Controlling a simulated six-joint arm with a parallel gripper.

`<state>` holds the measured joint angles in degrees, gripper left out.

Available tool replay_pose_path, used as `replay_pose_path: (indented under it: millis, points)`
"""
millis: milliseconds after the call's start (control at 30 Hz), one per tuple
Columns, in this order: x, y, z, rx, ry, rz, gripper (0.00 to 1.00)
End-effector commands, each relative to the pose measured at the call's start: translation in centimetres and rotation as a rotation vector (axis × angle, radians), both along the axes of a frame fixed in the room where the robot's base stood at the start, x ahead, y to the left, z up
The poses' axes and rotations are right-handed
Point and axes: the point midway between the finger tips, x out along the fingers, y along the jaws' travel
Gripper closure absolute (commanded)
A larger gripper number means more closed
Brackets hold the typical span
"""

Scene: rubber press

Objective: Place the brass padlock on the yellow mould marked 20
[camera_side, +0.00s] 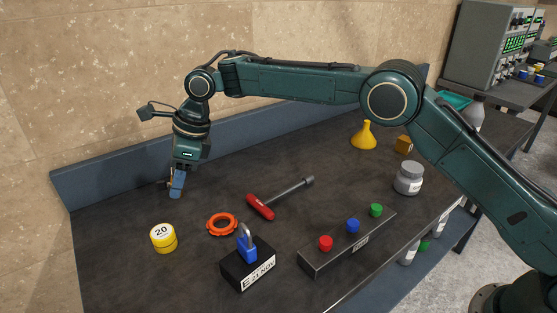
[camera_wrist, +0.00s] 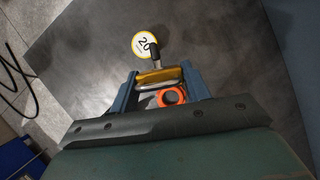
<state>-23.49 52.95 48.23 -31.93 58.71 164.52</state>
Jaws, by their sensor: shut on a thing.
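The brass padlock (camera_wrist: 158,76) is between the two blue fingers of my gripper (camera_wrist: 160,88) in the wrist view. In the side view my gripper (camera_side: 176,187) hangs above the left back part of the bench, and only a sliver of brass shows beside its fingers. The yellow mould marked 20 (camera_side: 162,244) stands on the bench, nearer the front than my gripper and apart from it. Its round white top also shows in the wrist view (camera_wrist: 142,42), just beyond the padlock. A dark, narrow piece there partly overlaps the mould's edge.
An orange ring (camera_side: 211,226) lies right of the mould. A blue padlock (camera_side: 246,248) stands on a black labelled block (camera_side: 238,270).

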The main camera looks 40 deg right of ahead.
Motion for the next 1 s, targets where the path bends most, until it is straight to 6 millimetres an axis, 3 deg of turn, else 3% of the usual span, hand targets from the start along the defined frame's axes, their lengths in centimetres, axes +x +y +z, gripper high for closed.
replay_pose_path:
  millis: [100, 267, 533, 833, 1000]
  points:
    - [-0.9, 2.7, 0.3, 0.001, -0.002, -0.014, 0.87]
    - [-1.4, 4.3, 0.4, 0.001, -0.001, -0.029, 0.87]
    - [-1.5, 4.6, 0.1, 0.000, 0.000, -0.032, 0.87]
    - [-1.5, 4.6, -2.9, 0.000, 0.000, -0.031, 0.87]
    - [-1.5, 4.6, -3.5, 0.001, -0.002, -0.031, 0.87]
